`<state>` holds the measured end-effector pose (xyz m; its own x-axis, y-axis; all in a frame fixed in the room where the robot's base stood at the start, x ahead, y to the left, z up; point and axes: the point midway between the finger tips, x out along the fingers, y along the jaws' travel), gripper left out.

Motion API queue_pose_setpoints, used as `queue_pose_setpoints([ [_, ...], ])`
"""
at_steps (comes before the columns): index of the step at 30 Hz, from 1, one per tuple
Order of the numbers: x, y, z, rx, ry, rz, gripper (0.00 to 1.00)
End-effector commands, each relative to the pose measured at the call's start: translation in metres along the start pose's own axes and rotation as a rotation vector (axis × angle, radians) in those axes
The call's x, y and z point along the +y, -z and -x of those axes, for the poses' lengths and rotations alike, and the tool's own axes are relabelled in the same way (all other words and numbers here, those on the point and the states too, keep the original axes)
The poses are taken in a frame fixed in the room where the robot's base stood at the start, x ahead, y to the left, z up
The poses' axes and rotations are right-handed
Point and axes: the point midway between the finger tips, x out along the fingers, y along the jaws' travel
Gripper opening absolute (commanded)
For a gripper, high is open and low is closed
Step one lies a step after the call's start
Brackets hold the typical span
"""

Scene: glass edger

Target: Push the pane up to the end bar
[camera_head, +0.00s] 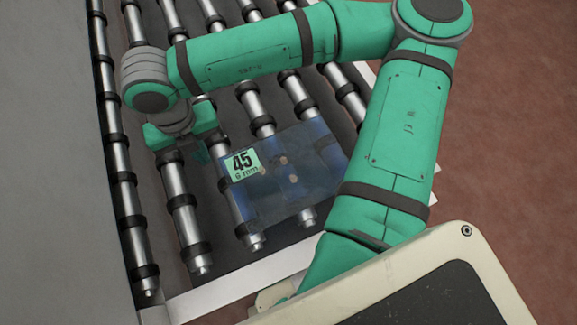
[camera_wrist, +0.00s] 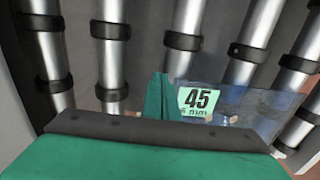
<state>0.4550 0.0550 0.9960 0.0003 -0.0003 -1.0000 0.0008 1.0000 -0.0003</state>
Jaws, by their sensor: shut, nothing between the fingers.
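The pane (camera_head: 300,190) is a clear, bluish sheet lying on the rollers, with a green-and-white label reading 45, 6 mm at its left corner. My forearm hides part of its right side. In the wrist view the pane (camera_wrist: 240,98) lies to the right of the fingers. My gripper (camera_head: 203,154) points down over the rollers, just left of the labelled edge. Its green fingers (camera_wrist: 160,96) are together and empty, right beside the label; I cannot tell whether they touch the pane. I cannot clearly identify the end bar.
Several metal rollers (camera_head: 180,205) with black rings form the bed, with gaps between them. A pale strip (camera_head: 240,285) runs along their near ends. A grey surface (camera_head: 50,170) lies left of the bed. Reddish floor (camera_head: 500,150) shows at right.

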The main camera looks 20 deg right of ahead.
Motion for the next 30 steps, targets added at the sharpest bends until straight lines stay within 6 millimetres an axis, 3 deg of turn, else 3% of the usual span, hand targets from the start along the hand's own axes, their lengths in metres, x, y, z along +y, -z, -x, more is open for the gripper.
queue_pose_setpoints([
  [30, 0.001, 0.000, -0.016, -0.001, 0.000, 0.001, 0.00],
])
